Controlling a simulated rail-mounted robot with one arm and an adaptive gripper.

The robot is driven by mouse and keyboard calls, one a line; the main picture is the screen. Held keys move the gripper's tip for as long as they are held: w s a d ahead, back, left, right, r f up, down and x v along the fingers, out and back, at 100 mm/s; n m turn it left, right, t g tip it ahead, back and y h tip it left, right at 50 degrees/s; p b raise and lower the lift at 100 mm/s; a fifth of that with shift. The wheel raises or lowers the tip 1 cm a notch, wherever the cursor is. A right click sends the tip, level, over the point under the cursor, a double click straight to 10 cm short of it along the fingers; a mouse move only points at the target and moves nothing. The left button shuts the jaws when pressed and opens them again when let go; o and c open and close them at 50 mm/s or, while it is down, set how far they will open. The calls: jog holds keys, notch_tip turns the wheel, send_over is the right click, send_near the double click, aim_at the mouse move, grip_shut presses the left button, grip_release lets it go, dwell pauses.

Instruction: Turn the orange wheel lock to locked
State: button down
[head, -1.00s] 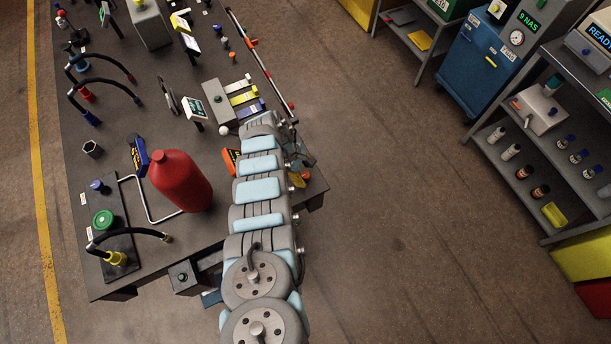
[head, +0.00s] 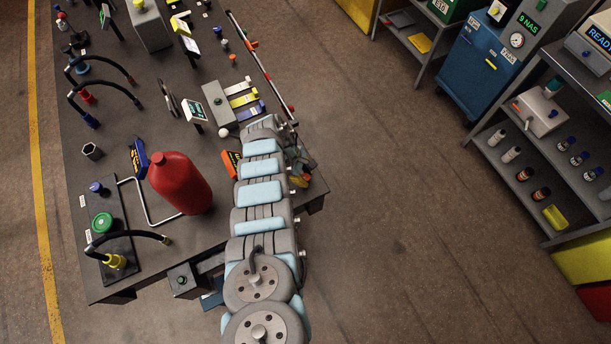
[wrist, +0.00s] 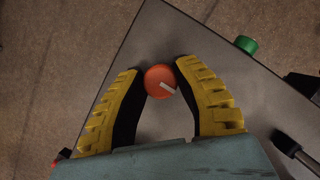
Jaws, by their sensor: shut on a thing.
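The orange wheel lock (wrist: 156,76) is a small round knob with a white mark pointing right and slightly down in the wrist view. It sits near the corner of a grey table surface. My gripper (wrist: 161,70) has its two yellow, black-padded fingers closed on either side of the wheel, holding it between the tips. In the head view my gripper (head: 299,181) shows only as a bit of yellow beside my arm at the table's right corner. My arm hides most of the wheel there.
In the head view a red bottle (head: 180,183) stands left of my arm. Open floor lies to the right.

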jog(key=shift+f+m+b, duration=0.15)
jog(key=shift+m+b, duration=0.15)
jog(key=shift+b, duration=0.1)
jog(key=m+b, duration=0.1)
jog(key=b, duration=0.1)
jog(key=m+g+b, duration=0.1)
jog(key=shift+w+f+m+y+b, duration=0.1)
jog(key=shift+f+m+y+b, duration=0.1)
jog(key=shift+m+y+b, duration=0.2)
jog(key=m+b, duration=0.2)
jog(key=m+g+y+b, duration=0.1)
jog(key=m+b, duration=0.2)
jog(key=shift+y, duration=0.3)
jog(key=m, duration=0.1)
jog(key=m+y+b, duration=0.1)
jog(key=m, duration=0.1)
jog(key=m+g+b, duration=0.1)
jog(key=shift+r+m+y, duration=0.25)
jog(key=shift+m+y, duration=0.05)
jog(key=shift+m, duration=0.1)
jog(key=m+y, duration=0.1)
jog(key=m, duration=0.3)
jog(key=shift+r+m+y+b, duration=0.1)
jog(key=shift+m+y+b, duration=0.2)
jog(key=shift+y, duration=0.1)
jog(key=c, duration=0.7)
grip_release()
jog(key=shift+c, duration=0.2)
